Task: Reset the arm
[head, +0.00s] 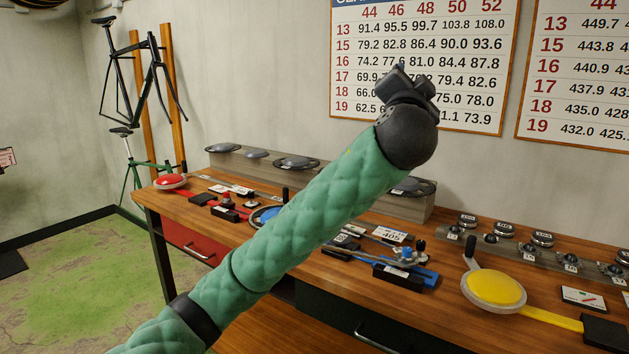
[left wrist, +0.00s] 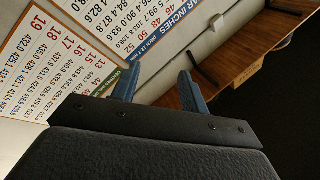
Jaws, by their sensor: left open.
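My left arm (head: 310,210) in its green padded sleeve comes in from the lower left of the head view and reaches up across the bench. My left gripper (head: 413,82) is raised in front of the wall chart, well above the bench top. In the left wrist view its two blue-grey fingers (left wrist: 160,90) stand apart with nothing between them. My right gripper is in neither view.
The wooden bench (head: 450,317) carries a red disc (head: 171,181), a yellow disc (head: 495,288), several small devices and a grey raised shelf (head: 404,206). Number charts (head: 422,60) hang on the wall. A bicycle frame (head: 130,75) hangs at the left. Green floor (head: 75,270) is clear there.

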